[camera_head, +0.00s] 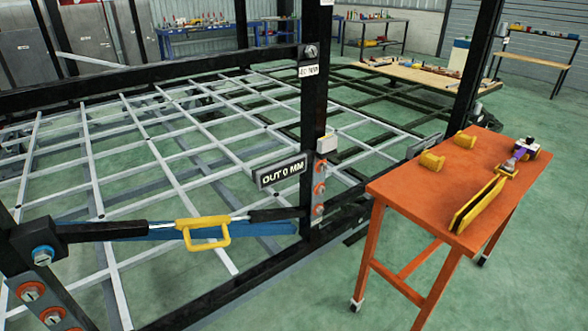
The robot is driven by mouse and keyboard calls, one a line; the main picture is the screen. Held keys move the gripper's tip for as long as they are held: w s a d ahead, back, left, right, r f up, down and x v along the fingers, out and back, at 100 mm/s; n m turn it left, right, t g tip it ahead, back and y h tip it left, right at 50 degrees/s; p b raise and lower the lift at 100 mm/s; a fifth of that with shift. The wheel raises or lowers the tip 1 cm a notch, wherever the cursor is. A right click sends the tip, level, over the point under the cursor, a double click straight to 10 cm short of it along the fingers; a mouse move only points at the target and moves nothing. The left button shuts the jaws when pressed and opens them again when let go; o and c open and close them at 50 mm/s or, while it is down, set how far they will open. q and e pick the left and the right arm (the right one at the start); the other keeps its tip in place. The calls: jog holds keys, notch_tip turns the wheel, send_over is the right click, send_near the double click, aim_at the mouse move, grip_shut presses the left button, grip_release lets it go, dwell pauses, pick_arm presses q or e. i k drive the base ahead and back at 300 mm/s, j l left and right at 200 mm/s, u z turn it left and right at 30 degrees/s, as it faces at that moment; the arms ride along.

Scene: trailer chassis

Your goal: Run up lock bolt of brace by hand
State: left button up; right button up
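The brace (110,231) is a dark bar running nearly level from the left post to the middle post (314,110). A yellow handle frame (205,233) sits at its centre, with thin bright rods on either side. A bolt with a blue surround (43,255) is at its left end. Other bolts with orange-red rings show on the left post (30,292) and the middle post (319,168). A silver bolt head (310,52) is higher on the middle post. I cannot tell which one is the lock bolt. Neither of my grippers is in view.
A sign (281,171) beside the middle post reads "OUT 0 MM". An orange table (405,188) at right carries yellow blocks (432,161), a yellow long piece (477,203) and a purple tool (515,158). A pale grid frame (150,140) lies behind.

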aim_at(42, 255)
jog(key=u, duration=1.5)
